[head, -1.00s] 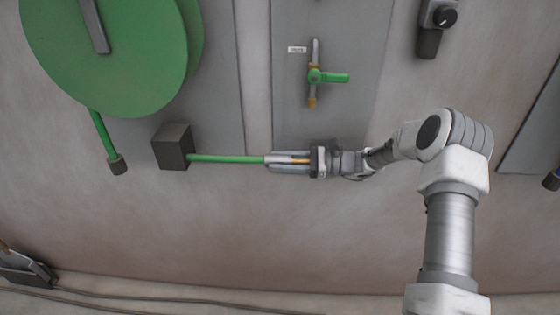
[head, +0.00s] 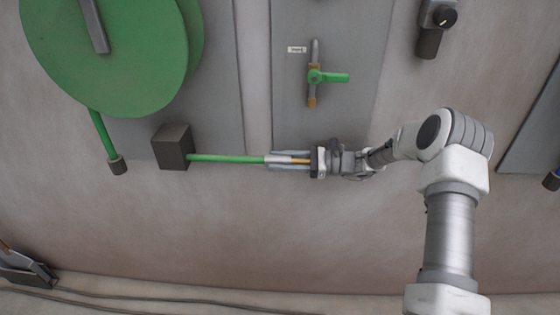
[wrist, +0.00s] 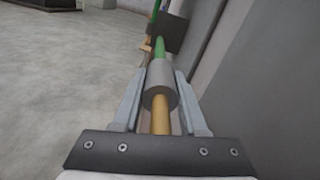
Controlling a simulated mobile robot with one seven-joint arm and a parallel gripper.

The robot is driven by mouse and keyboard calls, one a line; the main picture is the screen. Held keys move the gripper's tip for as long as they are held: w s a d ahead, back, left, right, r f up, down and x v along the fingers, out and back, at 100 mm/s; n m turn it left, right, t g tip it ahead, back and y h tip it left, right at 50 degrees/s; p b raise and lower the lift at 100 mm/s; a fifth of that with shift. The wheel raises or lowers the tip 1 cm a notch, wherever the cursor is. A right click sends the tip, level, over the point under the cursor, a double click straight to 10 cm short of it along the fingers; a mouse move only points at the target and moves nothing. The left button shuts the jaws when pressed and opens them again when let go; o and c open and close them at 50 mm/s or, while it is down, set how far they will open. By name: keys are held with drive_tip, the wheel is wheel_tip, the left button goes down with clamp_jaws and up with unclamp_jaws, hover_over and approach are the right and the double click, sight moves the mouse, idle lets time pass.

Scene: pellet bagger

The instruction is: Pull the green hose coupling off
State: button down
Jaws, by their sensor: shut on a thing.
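The green hose (head: 225,159) runs from a dark block on the wall to a grey coupling (head: 279,160) in the head view. An orange-yellow pipe (head: 300,161) shows at the coupling's right end. In the wrist view the grey cylindrical coupling (wrist: 161,85) lies between the fingers, with the green hose (wrist: 159,47) beyond it and the yellow pipe (wrist: 161,121) on the near side. My gripper (head: 270,160) is shut on the coupling, one finger on each side. Whether the pipe is seated in the coupling is hidden.
The dark block (head: 173,147) is left of my gripper. A large green disc (head: 105,55) is at upper left. A valve with a green handle (head: 330,77) is on the panel above my gripper. A dark knob box (head: 438,22) is at upper right. The wall below is clear.

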sight(262, 160)
drive_tip(key=shift+w+a, duration=0.1)
drive_tip(key=shift+a, duration=2.35)
drive_tip(key=shift+c, duration=2.2)
unclamp_jaws()
drive_tip(key=shift+a, duration=0.1)
drive_tip(key=d, duration=1.7)
drive_tip(key=shift+s+d+p, duration=0.25)
drive_tip(key=shift+s+p, duration=0.05)
drive_tip(key=shift+p, duration=0.15)
